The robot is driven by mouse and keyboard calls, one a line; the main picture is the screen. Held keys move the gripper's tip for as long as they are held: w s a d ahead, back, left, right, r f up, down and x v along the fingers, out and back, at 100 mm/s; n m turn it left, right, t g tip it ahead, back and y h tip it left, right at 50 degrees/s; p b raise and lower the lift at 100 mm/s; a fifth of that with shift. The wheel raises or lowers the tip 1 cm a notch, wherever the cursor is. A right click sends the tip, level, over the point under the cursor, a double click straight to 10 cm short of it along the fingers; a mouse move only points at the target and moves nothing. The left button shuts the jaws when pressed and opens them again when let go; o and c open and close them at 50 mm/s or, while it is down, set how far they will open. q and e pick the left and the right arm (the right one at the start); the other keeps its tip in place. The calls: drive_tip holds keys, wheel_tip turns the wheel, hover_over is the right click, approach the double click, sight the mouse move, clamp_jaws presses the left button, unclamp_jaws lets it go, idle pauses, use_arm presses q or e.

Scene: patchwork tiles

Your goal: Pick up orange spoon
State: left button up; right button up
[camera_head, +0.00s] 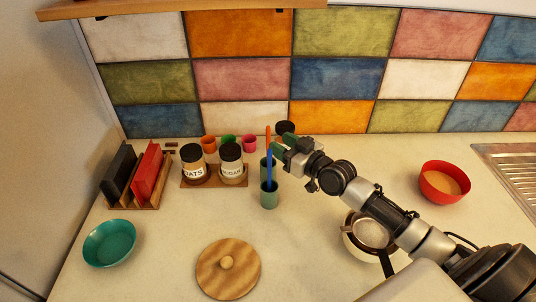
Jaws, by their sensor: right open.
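The orange spoon (268,135) stands upright, its orange upper part showing above a blue utensil (269,168). The lower part of the spoon is hidden, so I cannot tell which cup holds it. The blue utensil stands in the front green cup (269,198); a second green cup (263,162) is just behind. My right gripper (276,149) is open, reaching in from the right with its fingertips close to the right side of the spoon and the blue utensil. I cannot tell whether it touches either one. My left gripper is not in view.
Jars labelled oats (194,173) and sugar (231,172) stand left of the cups. Small coloured cups (229,142) and a dark round item (285,127) are behind. A wooden lid (228,269), teal bowl (109,243), pot (368,232) and red bowl (444,183) sit around.

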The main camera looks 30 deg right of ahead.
sight(268, 134)
drive_tip(key=x, duration=0.3)
drive_tip(key=p+x, duration=0.1)
drive_tip(key=x, duration=0.2)
drive_tip(key=shift+d, duration=0.2)
clamp_jaws()
